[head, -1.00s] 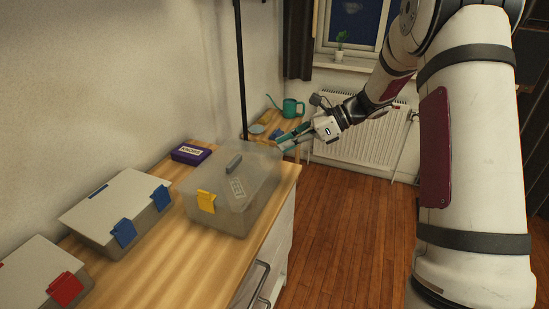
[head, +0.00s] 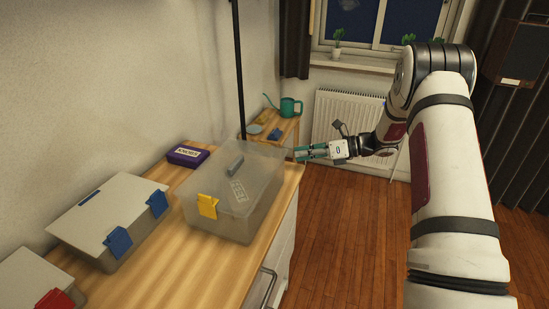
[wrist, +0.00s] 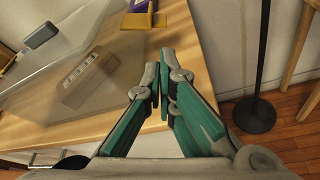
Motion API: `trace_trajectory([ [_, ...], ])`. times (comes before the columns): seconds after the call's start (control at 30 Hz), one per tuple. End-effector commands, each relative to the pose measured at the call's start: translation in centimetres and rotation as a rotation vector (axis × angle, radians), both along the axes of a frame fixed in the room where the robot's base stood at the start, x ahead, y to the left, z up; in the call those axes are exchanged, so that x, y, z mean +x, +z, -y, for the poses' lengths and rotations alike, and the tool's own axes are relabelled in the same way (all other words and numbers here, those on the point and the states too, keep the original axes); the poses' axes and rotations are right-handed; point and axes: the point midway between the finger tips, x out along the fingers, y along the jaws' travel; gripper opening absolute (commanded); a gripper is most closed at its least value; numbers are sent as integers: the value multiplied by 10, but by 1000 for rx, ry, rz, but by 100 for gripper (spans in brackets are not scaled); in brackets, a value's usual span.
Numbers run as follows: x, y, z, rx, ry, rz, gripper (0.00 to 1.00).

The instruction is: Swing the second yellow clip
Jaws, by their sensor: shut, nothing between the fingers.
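I cannot tell whether that clip is swung open. A bit of yellow also shows at the wrist view's left edge. My gripper (head: 298,153) is shut and empty, just right of the box's back right corner, apart from it.
A box with blue clips (head: 115,222) and one with a red clip (head: 32,284) stand to the left. A purple box (head: 188,155) lies behind. A black pole (head: 240,70) rises at the back. A small table with a teal watering can (head: 290,106) stands beyond; floor is clear at right.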

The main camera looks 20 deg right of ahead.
Motion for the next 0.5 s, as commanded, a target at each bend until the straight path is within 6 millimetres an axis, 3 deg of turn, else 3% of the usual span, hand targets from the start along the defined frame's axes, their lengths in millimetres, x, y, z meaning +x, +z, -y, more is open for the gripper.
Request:
trace_trajectory([
  [0.17, 6, -5, -13, -1, 4, -2, 0],
  [0.5, 31, -22, -61, 0, 4, 0, 0],
])
